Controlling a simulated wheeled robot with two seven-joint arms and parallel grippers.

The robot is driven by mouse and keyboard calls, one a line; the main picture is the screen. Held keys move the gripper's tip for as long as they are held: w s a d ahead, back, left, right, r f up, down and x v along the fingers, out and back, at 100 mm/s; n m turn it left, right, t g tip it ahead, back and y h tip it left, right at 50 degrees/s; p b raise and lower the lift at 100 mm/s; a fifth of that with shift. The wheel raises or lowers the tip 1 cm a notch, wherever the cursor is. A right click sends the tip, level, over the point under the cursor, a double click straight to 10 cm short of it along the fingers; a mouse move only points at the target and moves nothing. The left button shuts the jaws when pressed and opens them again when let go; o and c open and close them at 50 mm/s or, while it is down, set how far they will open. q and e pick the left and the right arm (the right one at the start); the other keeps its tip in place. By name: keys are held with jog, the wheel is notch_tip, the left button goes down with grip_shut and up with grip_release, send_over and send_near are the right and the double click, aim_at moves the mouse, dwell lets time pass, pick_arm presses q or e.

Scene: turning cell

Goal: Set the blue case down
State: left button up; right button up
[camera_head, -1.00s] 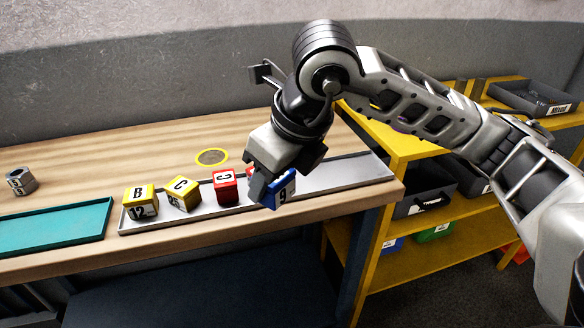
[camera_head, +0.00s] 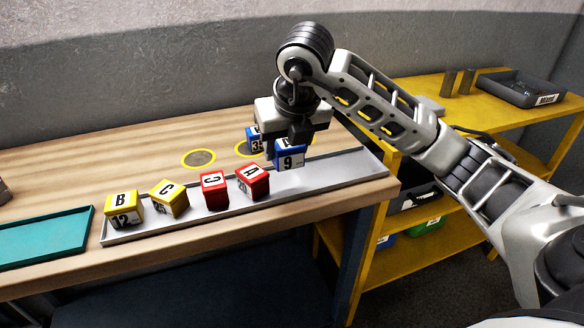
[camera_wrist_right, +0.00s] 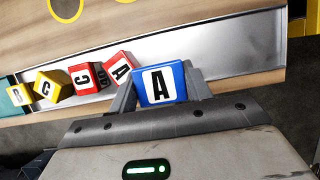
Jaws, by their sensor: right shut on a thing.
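The blue case (camera_head: 290,158), marked 9 in the head view, is between the fingers of my right gripper (camera_head: 289,140), which is shut on it. In the right wrist view the same blue case (camera_wrist_right: 162,84) shows a face with the letter A. It appears over the right part of the grey tray (camera_head: 340,171); I cannot tell whether it touches the tray. A second blue case (camera_head: 253,139), marked 35, stands on the table behind, by a yellow ring. My left gripper is not in view.
In the tray, left of the held case, stand a red A case (camera_head: 252,182), a red C case (camera_head: 214,190), a yellow C case (camera_head: 169,199) and a yellow B case (camera_head: 123,209). A teal tray (camera_head: 45,237) lies left. The grey tray's right end is clear.

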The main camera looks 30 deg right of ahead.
aim_at(292, 181)
jog(key=shift+w+d+f, duration=0.3)
jog(key=shift+d+f, duration=0.1)
jog(key=shift+f, duration=0.15)
jog(key=shift+w+d+f, duration=0.3)
jog(key=shift+d+f, duration=0.1)
jog(key=shift+f, duration=0.15)
jog(key=f, duration=0.3)
jog(key=shift+w+d+f+p, duration=0.1)
jog(key=shift+w+d+p, duration=0.05)
jog(key=shift+d+p, duration=0.15)
jog(key=shift+f, duration=0.25)
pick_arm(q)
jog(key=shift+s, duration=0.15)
pick_arm(e)
jog(key=shift+f, duration=0.2)
jog(key=o, duration=0.8)
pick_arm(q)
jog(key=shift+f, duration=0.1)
pick_arm(e)
jog(key=shift+r, duration=0.1)
